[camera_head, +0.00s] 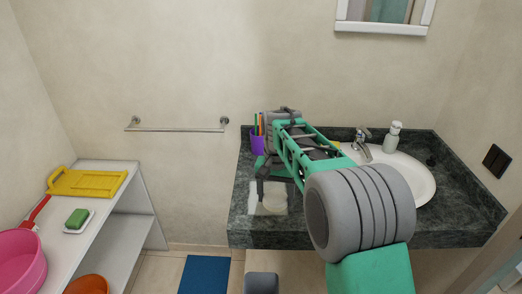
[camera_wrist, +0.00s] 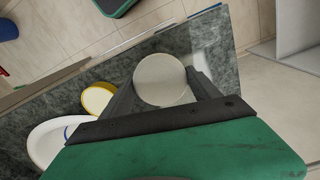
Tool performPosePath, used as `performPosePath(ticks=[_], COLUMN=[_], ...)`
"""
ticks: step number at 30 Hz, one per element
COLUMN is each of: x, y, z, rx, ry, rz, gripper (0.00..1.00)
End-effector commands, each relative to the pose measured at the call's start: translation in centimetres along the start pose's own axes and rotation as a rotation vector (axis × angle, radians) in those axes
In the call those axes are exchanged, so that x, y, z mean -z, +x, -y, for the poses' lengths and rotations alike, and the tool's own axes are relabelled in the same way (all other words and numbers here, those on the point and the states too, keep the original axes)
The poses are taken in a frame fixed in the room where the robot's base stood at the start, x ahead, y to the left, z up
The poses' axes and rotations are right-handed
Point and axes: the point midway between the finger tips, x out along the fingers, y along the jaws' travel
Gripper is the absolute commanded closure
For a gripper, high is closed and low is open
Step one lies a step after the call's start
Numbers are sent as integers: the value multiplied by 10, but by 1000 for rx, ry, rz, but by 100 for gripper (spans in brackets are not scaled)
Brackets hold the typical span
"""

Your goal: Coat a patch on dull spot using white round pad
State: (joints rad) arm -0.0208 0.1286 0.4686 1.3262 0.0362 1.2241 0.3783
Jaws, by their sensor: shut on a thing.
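The white round pad (camera_head: 272,205) is at the left front of the dark stone counter (camera_head: 240,225). In the wrist view the pad (camera_wrist: 160,80) sits between the fingers of my gripper (camera_wrist: 162,88), which is shut on it. A paler, hazy patch, the dull spot (camera_head: 252,203), shows on the counter around the pad; it also shows beside the pad in the wrist view (camera_wrist: 205,50). The pad covers part of this patch. I cannot tell whether the pad touches the stone. My gripper (camera_head: 268,195) points down over the patch in the head view.
A purple cup (camera_head: 257,142) with brushes stands behind my gripper. The sink (camera_head: 418,178), tap (camera_head: 362,140) and soap bottle (camera_head: 392,137) are to the right, partly behind my arm. A yellow-rimmed round thing (camera_wrist: 98,97) lies near the pad. A white shelf (camera_head: 115,190) stands left.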

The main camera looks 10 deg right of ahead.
Motion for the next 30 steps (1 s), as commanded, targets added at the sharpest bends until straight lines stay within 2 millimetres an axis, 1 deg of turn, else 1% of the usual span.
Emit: performPosePath(ticks=[1,7,26,29,30], x=[0,0,0,-9,-17], y=[-9,-20,-22,-25,-27], z=[-1,-1,-1,-5,-9], rx=[0,0,0,1,2], ry=[1,2,1,-30,-60], rz=[-1,0,-1,-3,-4], gripper=[62,62,62,62,62])
